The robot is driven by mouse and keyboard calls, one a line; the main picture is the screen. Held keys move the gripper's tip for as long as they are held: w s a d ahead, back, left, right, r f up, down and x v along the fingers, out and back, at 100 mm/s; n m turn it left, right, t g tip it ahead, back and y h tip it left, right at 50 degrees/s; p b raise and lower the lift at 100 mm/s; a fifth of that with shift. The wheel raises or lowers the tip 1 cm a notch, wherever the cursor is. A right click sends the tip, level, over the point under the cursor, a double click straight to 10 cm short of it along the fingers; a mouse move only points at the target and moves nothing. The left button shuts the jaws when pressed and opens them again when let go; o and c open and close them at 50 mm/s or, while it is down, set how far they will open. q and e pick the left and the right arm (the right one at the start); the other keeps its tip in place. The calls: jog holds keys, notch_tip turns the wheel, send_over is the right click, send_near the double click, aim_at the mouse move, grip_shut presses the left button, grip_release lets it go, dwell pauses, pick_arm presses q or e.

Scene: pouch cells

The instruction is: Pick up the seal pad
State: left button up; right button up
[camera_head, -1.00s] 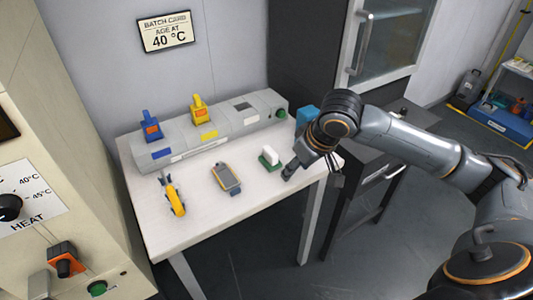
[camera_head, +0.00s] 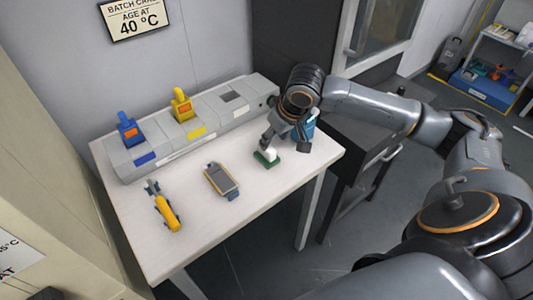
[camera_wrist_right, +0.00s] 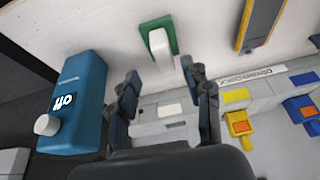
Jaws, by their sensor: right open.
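The seal pad appears to be the white block on a green base (camera_head: 267,158), standing near the right end of the white table (camera_head: 215,222). It also shows at the top of the right wrist view (camera_wrist_right: 160,44), upright on its green base. My right gripper (camera_head: 284,147) is over the table's right end, just behind and right of the pad, and partly overlaps it in the head view. In the right wrist view the gripper (camera_wrist_right: 161,72) is open and empty. The pad is ahead of its fingertips, between their lines and apart from them. My left gripper is out of view.
A blue box with a knob (camera_wrist_right: 82,95) stands close beside my right gripper. A long grey unit (camera_head: 215,125) with blue and yellow levers runs along the table's back. A handheld device (camera_head: 221,179) and a yellow tool (camera_head: 165,212) lie left of the pad.

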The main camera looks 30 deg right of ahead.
aim_at(267, 152)
jog(key=shift+w+f, duration=0.35)
jog(key=shift+f, duration=0.25)
jog(key=x, duration=0.4)
jog(key=shift+w+a+f, duration=0.1)
jog(key=shift+a+f, duration=0.05)
jog(key=shift+a, duration=0.2)
jog(key=shift+w+f, duration=0.1)
jog(key=shift+f, duration=0.05)
jog(key=shift+c, duration=0.9)
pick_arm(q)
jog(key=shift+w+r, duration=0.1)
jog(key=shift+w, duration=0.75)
pick_arm(e)
grip_shut()
